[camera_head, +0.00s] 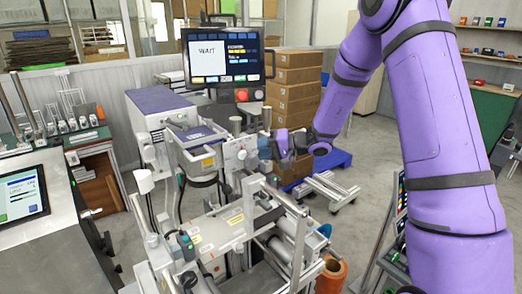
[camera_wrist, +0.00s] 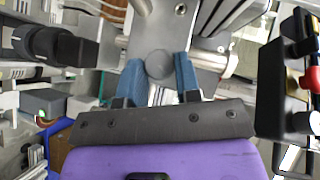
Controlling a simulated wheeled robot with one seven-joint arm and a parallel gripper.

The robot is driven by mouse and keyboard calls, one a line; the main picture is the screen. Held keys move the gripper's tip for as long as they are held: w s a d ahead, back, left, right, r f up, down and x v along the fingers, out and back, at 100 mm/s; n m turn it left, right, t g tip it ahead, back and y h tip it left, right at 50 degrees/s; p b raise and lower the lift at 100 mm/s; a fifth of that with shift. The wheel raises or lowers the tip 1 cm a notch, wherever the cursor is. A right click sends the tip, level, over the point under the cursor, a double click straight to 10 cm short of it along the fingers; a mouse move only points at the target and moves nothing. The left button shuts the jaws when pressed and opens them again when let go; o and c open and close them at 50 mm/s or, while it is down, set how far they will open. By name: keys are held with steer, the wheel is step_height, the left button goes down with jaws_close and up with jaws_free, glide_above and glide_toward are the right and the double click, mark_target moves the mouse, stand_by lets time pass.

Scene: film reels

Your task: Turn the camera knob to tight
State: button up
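A round grey knob (camera_wrist: 159,65) sits on a pale metal plate (camera_wrist: 160,25) in the wrist view. My gripper (camera_wrist: 160,76) has its two blue fingers on either side of this knob, one left and one right. The fingers stand apart by about the knob's width. I cannot tell whether they touch it or only flank it. In the head view my gripper (camera_head: 267,150) is at the front of the metal machine (camera_head: 222,160), and the knob cannot be made out there. No tight or loose marking is legible.
A black cylindrical part (camera_wrist: 50,45) lies left of my gripper in the wrist view, and a dark box (camera_wrist: 285,90) lies right. A monitor (camera_head: 222,57) stands above the machine. Stacked cartons (camera_head: 295,85) stand behind. Machine rails and rollers lie below my gripper.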

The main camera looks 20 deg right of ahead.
steer(key=shift+c, duration=0.7)
steer(key=shift+y, duration=0.3)
steer(key=shift+d+f+m+y, duration=0.1)
steer(key=shift+f+m+y, duration=0.2)
steer(key=shift+m+y, duration=0.7)
steer(key=m+t+y, duration=0.1)
steer(key=m+t, duration=0.1)
steer(key=shift+f+m+y, duration=0.25)
steer(key=shift+m+y, duration=0.15)
steer(key=m+t, duration=0.1)
steer(key=m+t+y, duration=0.1)
steer(key=m, duration=0.1)
steer(key=m+t, duration=0.1)
steer(key=shift+f+m, duration=0.25)
steer(key=shift+m, duration=0.15)
steer(key=shift+s+a+f+m+t, duration=0.1)
steer(key=shift+a+m+t, duration=0.1)
steer(key=shift+m+t, duration=1.05)
steer(key=shift+a+m+t, duration=0.15)
steer(key=shift+m+t, duration=0.9)
steer(key=shift+m, duration=0.3)
steer(key=shift+m+t, duration=0.3)
